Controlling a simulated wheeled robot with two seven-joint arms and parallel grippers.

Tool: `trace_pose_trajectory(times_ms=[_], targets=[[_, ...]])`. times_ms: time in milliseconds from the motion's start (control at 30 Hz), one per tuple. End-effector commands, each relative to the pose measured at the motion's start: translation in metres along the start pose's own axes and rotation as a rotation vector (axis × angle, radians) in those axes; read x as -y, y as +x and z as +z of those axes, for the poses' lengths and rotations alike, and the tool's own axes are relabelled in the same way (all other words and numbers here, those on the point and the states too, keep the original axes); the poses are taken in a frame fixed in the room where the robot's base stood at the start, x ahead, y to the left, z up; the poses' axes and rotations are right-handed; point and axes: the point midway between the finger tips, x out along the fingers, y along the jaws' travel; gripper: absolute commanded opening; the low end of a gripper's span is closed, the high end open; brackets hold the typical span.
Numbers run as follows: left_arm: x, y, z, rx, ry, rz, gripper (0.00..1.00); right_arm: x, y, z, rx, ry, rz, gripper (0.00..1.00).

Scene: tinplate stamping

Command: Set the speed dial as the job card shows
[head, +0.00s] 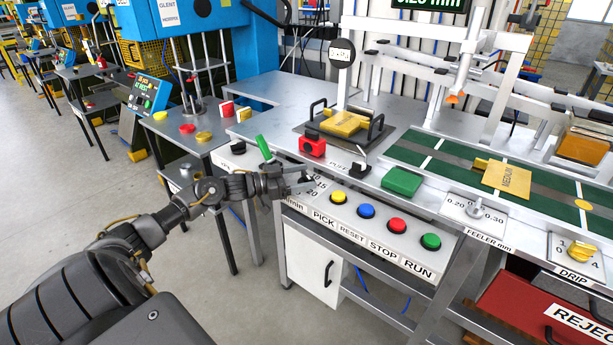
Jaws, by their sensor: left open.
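My left gripper (303,181) reaches in from the left and is open at the front left corner of the control panel. Its fingers are in front of a scale plate (318,185) on which 15, 20 and "/min" can be read. The knob of this speed dial is hidden behind the fingers, so its setting and any contact cannot be told. My right gripper is not in view.
Right of the dial are yellow (338,196), blue (367,210), red (397,225) and green (430,241) buttons. A feeler dial (475,210) and a yellow drip knob (581,251) are farther right. A red block (312,146) and green block (402,181) stand behind.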

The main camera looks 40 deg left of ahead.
Motion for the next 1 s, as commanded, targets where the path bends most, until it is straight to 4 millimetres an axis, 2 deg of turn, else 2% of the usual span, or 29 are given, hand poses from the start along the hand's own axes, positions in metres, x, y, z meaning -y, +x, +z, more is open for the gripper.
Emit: trace_pose_trajectory(times_ms=[200,467,800,933,1000], targets=[[0.000,0.014,0.000,0.000,0.002,0.000,0.73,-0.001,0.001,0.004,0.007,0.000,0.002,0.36],[0.000,0.015,0.000,0.001,0.001,0.000,0.73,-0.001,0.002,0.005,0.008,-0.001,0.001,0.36],[0.000,0.014,0.000,0.001,0.001,0.000,0.30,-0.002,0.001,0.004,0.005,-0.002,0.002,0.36],[-0.001,0.015,-0.003,0.000,-0.001,-0.013,0.29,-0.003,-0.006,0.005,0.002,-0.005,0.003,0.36],[-0.001,0.015,-0.005,-0.001,-0.002,-0.039,0.29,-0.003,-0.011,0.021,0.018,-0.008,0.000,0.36]])
